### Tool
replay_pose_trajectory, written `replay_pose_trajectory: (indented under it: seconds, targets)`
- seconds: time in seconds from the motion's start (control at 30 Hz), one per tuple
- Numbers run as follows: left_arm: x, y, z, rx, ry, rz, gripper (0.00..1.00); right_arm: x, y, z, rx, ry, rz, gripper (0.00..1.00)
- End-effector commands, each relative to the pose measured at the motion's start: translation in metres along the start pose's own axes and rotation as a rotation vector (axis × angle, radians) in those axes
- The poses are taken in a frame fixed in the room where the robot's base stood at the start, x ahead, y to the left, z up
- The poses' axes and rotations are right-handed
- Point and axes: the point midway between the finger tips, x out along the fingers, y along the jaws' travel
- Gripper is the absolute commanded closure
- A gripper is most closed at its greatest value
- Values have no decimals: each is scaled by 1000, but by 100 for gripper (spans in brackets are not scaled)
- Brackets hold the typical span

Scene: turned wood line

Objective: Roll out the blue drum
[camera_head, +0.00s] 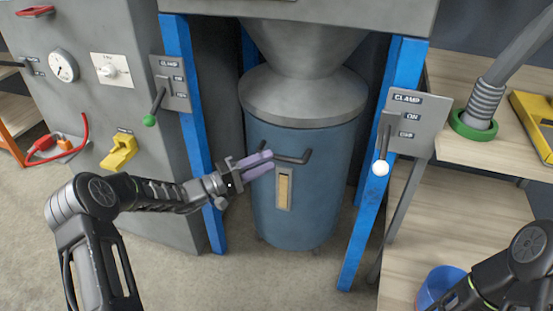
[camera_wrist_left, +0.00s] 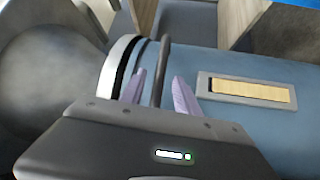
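The blue drum (camera_head: 325,190) stands upright under a grey conical hood (camera_head: 300,98), between blue frame posts. It has a dark bar handle (camera_head: 294,159) and a pale window strip. My left gripper (camera_head: 262,164) is at the left part of the handle, its lilac fingers apart. In the left wrist view the gripper (camera_wrist_left: 158,92) has the handle bar (camera_wrist_left: 160,72) between its fingers, with gaps visible. Two clamp levers hang downward: one with a green knob (camera_head: 150,121) on the left, one with a white knob (camera_head: 380,168) on the right. My right gripper is out of frame.
A grey machine cabinet (camera_head: 130,185) with a gauge (camera_head: 63,65) and a yellow switch (camera_head: 120,151) is left. A wooden bench (camera_head: 500,150) with a hose (camera_head: 483,108) and a blue bucket (camera_head: 440,285) are right. The floor (camera_head: 250,275) before the drum looks clear.

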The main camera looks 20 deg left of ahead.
Motion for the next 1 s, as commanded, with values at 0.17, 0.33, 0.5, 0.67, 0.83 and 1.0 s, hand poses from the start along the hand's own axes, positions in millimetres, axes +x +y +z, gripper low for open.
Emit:
replay_pose_trajectory:
  seconds: [0.17, 0.33, 0.5, 0.67, 0.83, 1.0]
  targets:
    - [28, -1, 1, 0, -2, 2, 62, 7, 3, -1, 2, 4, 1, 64]
    - [39, 0, 0, 1, 0, 0, 62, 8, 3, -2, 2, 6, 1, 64]
    - [40, 0, 0, 0, 1, 0, 62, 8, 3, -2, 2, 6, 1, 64]
    - [40, 0, 0, 0, 0, 0, 68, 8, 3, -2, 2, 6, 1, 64]
    - [40, 0, 0, 0, 0, 0, 82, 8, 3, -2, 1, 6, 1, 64]
    - [40, 0, 0, 0, 0, 0, 96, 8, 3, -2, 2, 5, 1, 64]
